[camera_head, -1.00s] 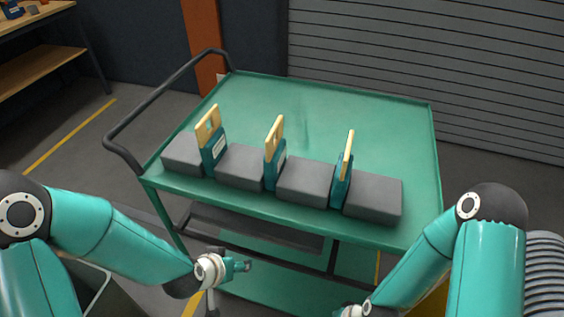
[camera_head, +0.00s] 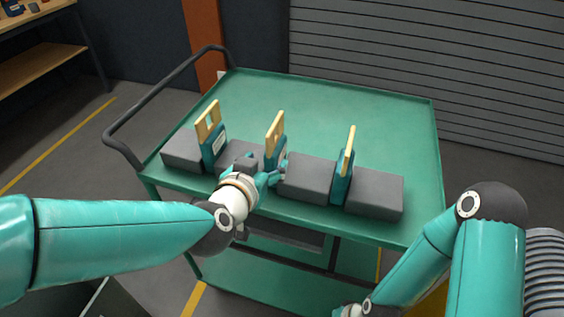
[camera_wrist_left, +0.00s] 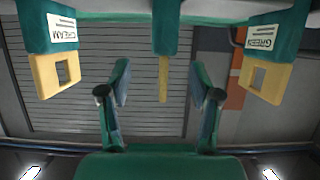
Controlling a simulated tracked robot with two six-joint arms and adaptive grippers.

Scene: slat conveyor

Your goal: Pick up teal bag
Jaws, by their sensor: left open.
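Three teal bags with tall pale-yellow handles stand upright in a row on a green cart: a left bag (camera_head: 212,150), a middle bag (camera_head: 274,152) and a right bag (camera_head: 342,184). My left gripper (camera_head: 270,167) is open at the near side of the middle bag, with nothing held. In the left wrist view the open fingers (camera_wrist_left: 161,75) have the middle bag (camera_wrist_left: 166,35), seen edge-on, roughly centred beyond their gap. Two more teal bags (camera_wrist_left: 48,28) with white labels show at the sides there.
Grey blocks (camera_head: 305,178) stand between and beside the bags along the cart's near edge. The green cart top (camera_head: 350,110) behind the row is clear. A dark handle rail (camera_head: 150,98) rises at the cart's left end.

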